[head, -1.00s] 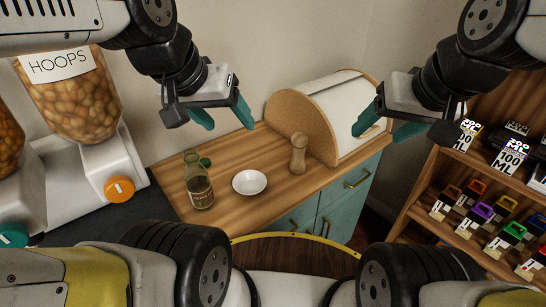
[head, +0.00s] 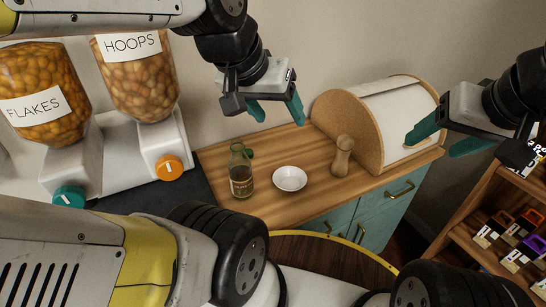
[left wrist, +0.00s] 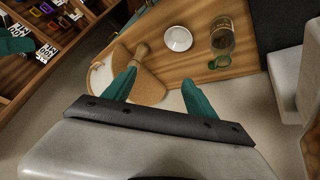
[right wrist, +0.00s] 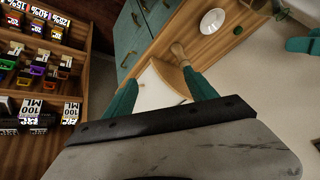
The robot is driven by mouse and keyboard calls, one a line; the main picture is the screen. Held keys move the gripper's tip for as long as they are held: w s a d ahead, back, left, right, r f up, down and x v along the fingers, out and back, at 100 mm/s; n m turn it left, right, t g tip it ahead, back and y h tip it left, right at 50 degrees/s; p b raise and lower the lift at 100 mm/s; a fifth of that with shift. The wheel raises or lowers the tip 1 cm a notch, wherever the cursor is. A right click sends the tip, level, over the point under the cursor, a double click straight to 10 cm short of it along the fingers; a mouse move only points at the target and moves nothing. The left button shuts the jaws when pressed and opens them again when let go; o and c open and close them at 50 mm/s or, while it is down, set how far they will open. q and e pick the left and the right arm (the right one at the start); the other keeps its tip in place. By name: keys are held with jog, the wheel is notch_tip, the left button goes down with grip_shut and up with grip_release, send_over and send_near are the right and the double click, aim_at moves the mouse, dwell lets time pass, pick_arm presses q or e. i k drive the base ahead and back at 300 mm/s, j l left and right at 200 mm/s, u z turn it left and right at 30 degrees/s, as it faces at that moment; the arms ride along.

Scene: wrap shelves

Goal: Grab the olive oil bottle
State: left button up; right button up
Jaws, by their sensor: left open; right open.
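The olive oil bottle (head: 240,173) is glass with a dark label and stands upright on the wooden counter, left of the white bowl. It also shows in the left wrist view (left wrist: 222,40). My left gripper (head: 277,110) is open and empty, above the counter, up and to the right of the bottle. Its teal fingers (left wrist: 152,86) frame the bread box side in the left wrist view. My right gripper (head: 432,143) is open and empty, in front of the bread box at the right, far from the bottle. Its fingers also show in the right wrist view (right wrist: 162,92).
A white bowl (head: 290,178), a wooden mill (head: 342,156) and a bread box (head: 387,112) stand on the counter (head: 270,207). Cereal dispensers (head: 138,75) stand left of the bottle. A shelf (head: 470,232) with small coloured items is at the far right.

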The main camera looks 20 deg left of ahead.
aim_at(240, 166)
jog(key=k+j+u, duration=0.1)
jog(key=k+u, duration=0.2)
jog(key=k, duration=0.35)
jog(key=u, duration=0.4)
jog(key=l+u, duration=0.1)
jog(key=u, duration=0.7)
jog(key=k+u, duration=0.1)
jog(key=u, duration=0.7)
jog(key=k+l+u, duration=0.25)
jog(key=k+l, duration=0.25)
jog(key=l, duration=0.3)
